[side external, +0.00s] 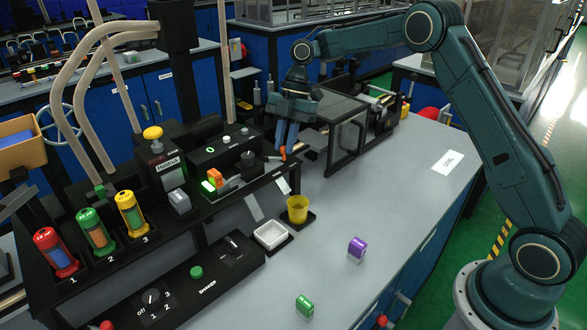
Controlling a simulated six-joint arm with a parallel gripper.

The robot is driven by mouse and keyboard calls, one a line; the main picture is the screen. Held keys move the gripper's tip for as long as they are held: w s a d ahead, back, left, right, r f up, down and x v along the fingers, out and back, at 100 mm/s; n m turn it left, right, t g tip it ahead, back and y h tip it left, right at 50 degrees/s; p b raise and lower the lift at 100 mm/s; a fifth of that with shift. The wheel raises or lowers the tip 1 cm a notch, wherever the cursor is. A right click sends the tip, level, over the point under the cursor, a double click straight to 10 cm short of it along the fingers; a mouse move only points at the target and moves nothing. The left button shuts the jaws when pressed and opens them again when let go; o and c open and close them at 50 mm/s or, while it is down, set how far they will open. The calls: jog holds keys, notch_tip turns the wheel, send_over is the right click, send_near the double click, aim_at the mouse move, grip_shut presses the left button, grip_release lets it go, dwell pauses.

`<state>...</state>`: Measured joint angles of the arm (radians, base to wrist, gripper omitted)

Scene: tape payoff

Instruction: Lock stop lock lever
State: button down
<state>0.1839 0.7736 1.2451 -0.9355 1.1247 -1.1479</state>
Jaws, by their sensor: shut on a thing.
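My gripper (286,146) points down at the right end of the black machine housing, behind the work table's middle. Its blue fingers are closed at a small orange-tipped lever (283,154), which I take to be the stop lock lever. The lever's dark arm runs left toward the housing. The fingers hide part of the lever, and its exact angle is too small to tell.
Left of the lever sits an orange block (215,176) by a green-lit spot. A yellow cup (297,208) and white tray (271,235) stand in front. A clear-sided black enclosure (346,140) is close on the right. Purple (356,248) and green (304,305) blocks lie on otherwise open table.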

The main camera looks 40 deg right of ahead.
jog(key=shift+w+d+n+g, duration=0.15)
jog(key=shift+w+n+g, duration=0.1)
jog(key=shift+n, duration=0.35)
jog(key=shift+w+d+n+g, duration=0.15)
jog(key=shift+n+g, duration=0.1)
jog(key=shift+n, duration=0.35)
dwell(0.4)
jog(key=c, duration=1.4)
grip_release()
jog(key=shift+o, duration=0.2)
jog(key=shift+s+a+m+t, duration=0.2)
jog(key=shift+s+m+t, duration=0.1)
jog(key=shift+m, duration=0.4)
